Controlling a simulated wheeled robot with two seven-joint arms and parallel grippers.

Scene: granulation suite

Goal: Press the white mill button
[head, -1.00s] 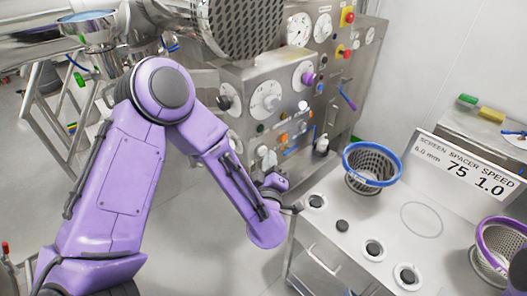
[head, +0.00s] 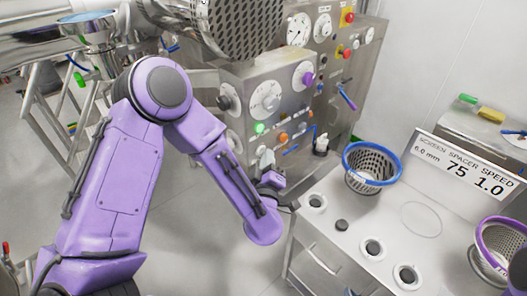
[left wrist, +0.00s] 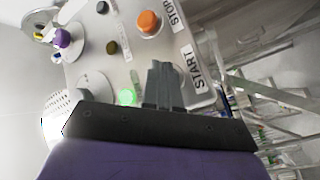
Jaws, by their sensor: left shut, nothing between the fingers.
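My left gripper (head: 265,158) is at the lower front of the steel control panel (head: 238,108) in the head view, with its fingers shut and empty. In the left wrist view the shut fingers (left wrist: 163,70) point at the panel beside the START label (left wrist: 196,70). The white button is not clearly seen there; the fingers cover the spot beside that label. Contact cannot be made out. A green lamp (left wrist: 127,97) is lit close to the fingers. The orange STOP button (left wrist: 148,22) stands clear beyond them. My right gripper is out of view.
Round dials (head: 265,98), a purple knob (head: 308,79) and red buttons are higher on the panel. To the right, a steel bench (head: 335,250) holds a blue-rimmed basket (head: 371,168), a purple-rimmed basket (head: 500,240) and a SCREEN SPACER SPEED sign (head: 470,170).

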